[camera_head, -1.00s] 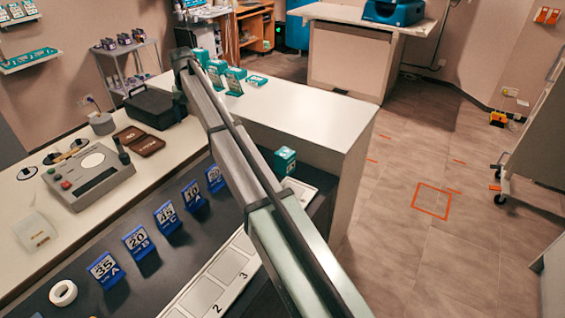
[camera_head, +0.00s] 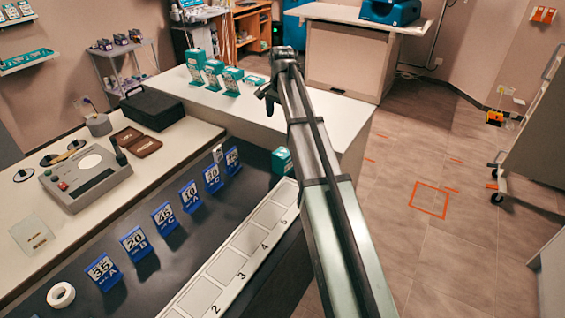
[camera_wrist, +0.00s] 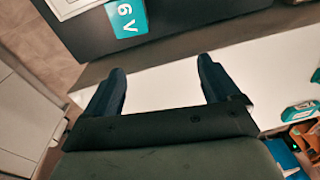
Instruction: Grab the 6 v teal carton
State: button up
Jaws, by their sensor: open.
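The teal carton marked 6 V (camera_wrist: 126,18) shows at the top of the wrist view, on the dark surface and cut by the frame edge. In the head view, a teal carton (camera_head: 281,161) stands at the far end of the dark mat, partly hidden by my arm. My gripper (camera_wrist: 160,68) is open and empty, with its two fingers wide apart. The carton lies beyond the fingertips and is not between them. In the head view the gripper (camera_head: 269,97) is small and dark, over the white counter.
Several teal cartons (camera_head: 213,73) stand on the white counter (camera_head: 270,112). Blue numbered signs (camera_head: 163,216) line the dark mat (camera_head: 175,255), beside a numbered white strip (camera_head: 235,265). A black case (camera_head: 152,108) and a grey device (camera_head: 88,175) stand left.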

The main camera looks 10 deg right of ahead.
aim_at(282, 152)
jog(key=s+f+m, duration=0.1)
jog(key=f+m, duration=0.2)
jog(key=m, duration=0.3)
jog(key=s+f+m, duration=0.2)
jog(key=f+m, duration=0.1)
jog(key=m, duration=0.3)
jog(key=s+f+m+g, duration=0.1)
jog(key=f+m, duration=0.2)
jog(key=m, duration=0.3)
jog(key=shift+s+a+f, duration=0.15)
jog(key=shift+s+a, duration=0.05)
jog(key=shift+s, duration=0.05)
jog(key=shift+s+a+f, duration=0.1)
jog(key=shift+s+f, duration=0.05)
jog(key=shift+f, duration=1.2)
jog(key=shift+s+a+f, duration=0.1)
jog(key=shift+s+f, duration=0.05)
jog(key=shift+f, duration=1.15)
jog(key=c, duration=1)
jog(key=shift+c, duration=0.2)
jog(key=shift+r, duration=0.15)
